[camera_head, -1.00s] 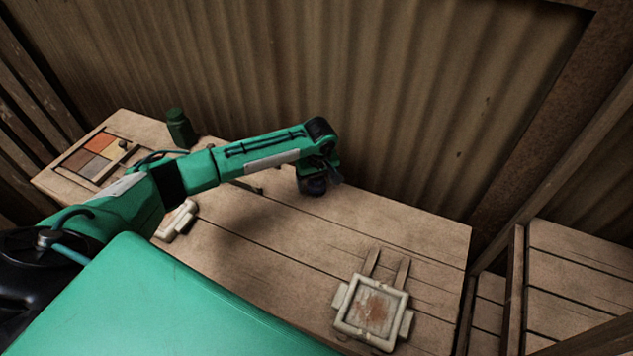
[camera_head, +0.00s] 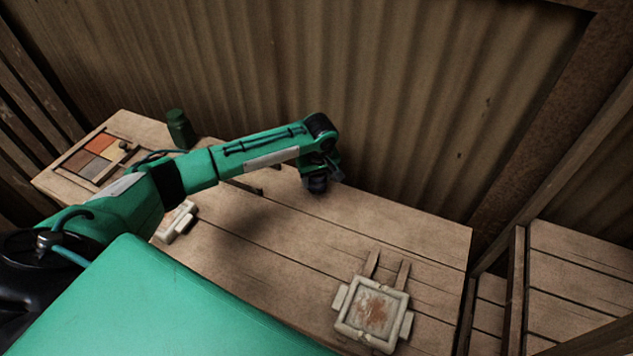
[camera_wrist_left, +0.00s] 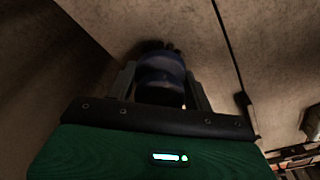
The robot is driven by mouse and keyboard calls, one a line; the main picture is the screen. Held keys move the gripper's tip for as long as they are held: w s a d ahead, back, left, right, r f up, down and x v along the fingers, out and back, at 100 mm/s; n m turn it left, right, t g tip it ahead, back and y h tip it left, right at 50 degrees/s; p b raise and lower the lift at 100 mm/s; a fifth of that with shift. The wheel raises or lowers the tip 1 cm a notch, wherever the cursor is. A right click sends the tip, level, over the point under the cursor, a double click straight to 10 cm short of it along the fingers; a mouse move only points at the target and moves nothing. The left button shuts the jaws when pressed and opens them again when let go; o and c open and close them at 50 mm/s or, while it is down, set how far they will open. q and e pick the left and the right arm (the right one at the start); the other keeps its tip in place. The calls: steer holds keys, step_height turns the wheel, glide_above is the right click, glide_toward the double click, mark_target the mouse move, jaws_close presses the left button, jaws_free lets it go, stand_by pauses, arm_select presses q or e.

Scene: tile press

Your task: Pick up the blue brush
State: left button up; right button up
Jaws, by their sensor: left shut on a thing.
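The blue brush (camera_wrist_left: 161,68) shows in the left wrist view as a dark blue rounded body between my two grey fingers, with dark bristle-like tips at its far end. My left gripper (camera_wrist_left: 158,82) is shut on it. In the head view my left gripper (camera_head: 319,181) points down over the back edge of the wooden table, with a dark rounded shape beneath it. I cannot tell whether the brush touches the tabletop. My right gripper is not in view.
On the wooden table (camera_head: 270,240), a pale square press mould (camera_head: 372,312) lies at front right. A pale block (camera_head: 178,222) is beside my arm. A dark green bottle (camera_head: 180,128) and a tray of coloured tiles (camera_head: 97,150) stand at left. A corrugated wall rises behind. The table's middle is clear.

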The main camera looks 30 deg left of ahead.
arm_select(q)
step_height(320, 180, up, 18)
steer(key=b, duration=0.2)
steer(key=shift+r, duration=0.25)
